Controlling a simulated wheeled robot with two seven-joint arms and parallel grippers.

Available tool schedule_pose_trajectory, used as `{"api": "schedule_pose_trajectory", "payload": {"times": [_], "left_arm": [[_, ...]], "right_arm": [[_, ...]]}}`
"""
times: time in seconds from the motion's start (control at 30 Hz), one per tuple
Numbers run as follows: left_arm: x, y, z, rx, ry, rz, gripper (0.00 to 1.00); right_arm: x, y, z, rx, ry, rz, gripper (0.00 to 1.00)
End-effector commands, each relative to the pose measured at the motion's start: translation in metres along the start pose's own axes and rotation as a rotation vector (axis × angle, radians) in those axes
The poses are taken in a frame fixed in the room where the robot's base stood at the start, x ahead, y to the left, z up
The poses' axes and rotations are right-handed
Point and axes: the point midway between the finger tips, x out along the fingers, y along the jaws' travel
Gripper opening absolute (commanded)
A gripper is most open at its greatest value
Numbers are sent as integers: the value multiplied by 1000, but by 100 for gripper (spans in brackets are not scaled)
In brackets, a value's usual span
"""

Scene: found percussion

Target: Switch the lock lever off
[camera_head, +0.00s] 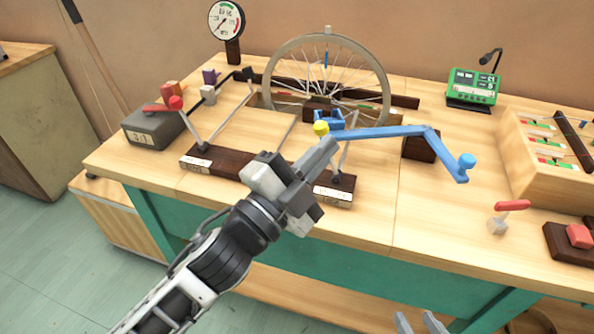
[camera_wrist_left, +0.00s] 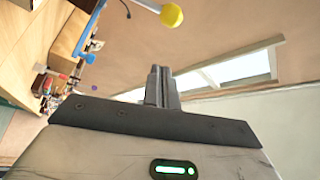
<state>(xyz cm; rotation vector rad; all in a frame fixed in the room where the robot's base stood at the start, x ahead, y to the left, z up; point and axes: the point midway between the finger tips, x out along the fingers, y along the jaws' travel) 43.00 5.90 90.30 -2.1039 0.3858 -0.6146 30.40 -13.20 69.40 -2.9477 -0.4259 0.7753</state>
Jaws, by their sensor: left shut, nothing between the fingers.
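Several levers show in the head view, and I cannot tell which is the lock lever. A red-handled lever (camera_head: 511,205) stands on a small pale base at the right front of the bench. A red-knobbed lever (camera_head: 176,103) and a yellow-knobbed lever (camera_head: 321,128) rise from dark wooden bases. A grey box with a red handle (camera_head: 157,108) sits at the left. My left gripper (camera_head: 329,147) is shut and empty, just below the yellow knob, which also shows in the left wrist view (camera_wrist_left: 171,15). My right gripper (camera_head: 421,321) shows only fingertips, spread apart at the bottom edge.
A spoked wheel (camera_head: 372,70) with a blue crank (camera_head: 390,131) stands behind my left gripper. A dial gauge (camera_head: 226,19), a green display (camera_head: 474,85) and a wooden panel (camera_head: 518,154) line the bench. The bench's front middle (camera_head: 405,218) is clear.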

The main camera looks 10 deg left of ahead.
Motion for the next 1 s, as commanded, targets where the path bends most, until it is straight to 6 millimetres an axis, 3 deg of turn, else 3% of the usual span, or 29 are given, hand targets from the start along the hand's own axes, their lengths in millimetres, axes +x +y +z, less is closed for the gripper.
{"api": "schedule_pose_trajectory", "payload": {"times": [0.1, 0.3, 0.87, 1.0], "left_arm": [[-26, 2, 1, -2, -1, 3, 0], [-48, 0, 0, -1, 1, 0, 0], [-52, -2, 0, 0, 3, -1, 0], [-56, 0, 11, -113, -89, 30, 0]], "right_arm": [[3, 1, 6, -1, -4, 0, 36], [3, 0, 6, -3, 2, -2, 36], [1, -1, 1, -18, 9, -9, 36], [-6, -3, -10, -18, 1, -8, 36]]}}
